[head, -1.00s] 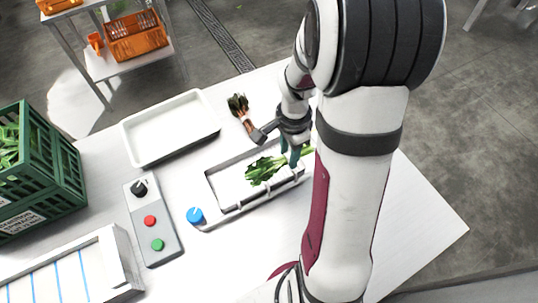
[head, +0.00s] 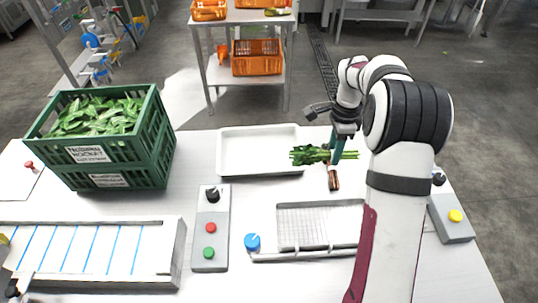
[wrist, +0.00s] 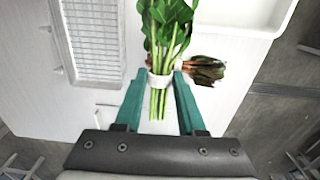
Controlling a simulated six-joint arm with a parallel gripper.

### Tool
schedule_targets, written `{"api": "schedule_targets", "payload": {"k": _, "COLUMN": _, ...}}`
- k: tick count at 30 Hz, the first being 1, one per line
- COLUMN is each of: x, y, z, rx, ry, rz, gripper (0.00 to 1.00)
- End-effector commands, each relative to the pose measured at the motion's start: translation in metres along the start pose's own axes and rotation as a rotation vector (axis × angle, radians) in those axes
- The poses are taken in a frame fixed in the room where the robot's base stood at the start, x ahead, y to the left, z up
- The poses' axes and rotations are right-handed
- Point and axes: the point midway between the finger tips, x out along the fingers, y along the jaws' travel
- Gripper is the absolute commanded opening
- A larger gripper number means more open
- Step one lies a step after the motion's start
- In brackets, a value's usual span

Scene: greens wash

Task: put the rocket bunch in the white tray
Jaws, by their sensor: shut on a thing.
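My gripper (head: 338,150) is shut on the leafy green rocket bunch (head: 307,155). In the wrist view my teal fingers (wrist: 161,80) close on the white band around its pale stems, and its leaves (wrist: 168,18) point away from me. I hold it above the table, between the wash basin and the tray, with its leaves toward the tray. The white tray (head: 258,152) is empty and lies to the left of my gripper in the head view. Its corner shows at the top right of the wrist view (wrist: 235,30).
A dark reddish bunch (wrist: 206,71) lies on the table below my gripper. The wash basin with a mesh floor (head: 300,230) is empty. A button box (head: 210,240), a blue knob (head: 252,242) and a green crate of leaves (head: 108,150) stand to the left.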

Motion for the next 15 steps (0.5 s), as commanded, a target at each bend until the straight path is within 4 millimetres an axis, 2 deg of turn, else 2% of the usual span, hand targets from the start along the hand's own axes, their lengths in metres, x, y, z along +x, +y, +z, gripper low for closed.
{"api": "schedule_targets", "payload": {"k": 1, "x": 0.003, "y": -0.015, "z": 0.016, "rx": -0.005, "ry": 0.000, "rz": -0.001, "gripper": 0.00}}
{"api": "schedule_targets", "payload": {"k": 3, "x": 0.004, "y": -0.030, "z": 0.033, "rx": -0.001, "ry": -0.001, "rz": -0.002, "gripper": 0.00}}
{"api": "schedule_targets", "payload": {"k": 8, "x": 0.011, "y": -0.048, "z": 0.059, "rx": 0.003, "ry": -0.001, "rz": -0.003, "gripper": 0.00}}
{"api": "schedule_targets", "payload": {"k": 15, "x": 0.054, "y": -0.077, "z": 0.124, "rx": 0.001, "ry": -0.001, "rz": -0.004, "gripper": 0.00}}
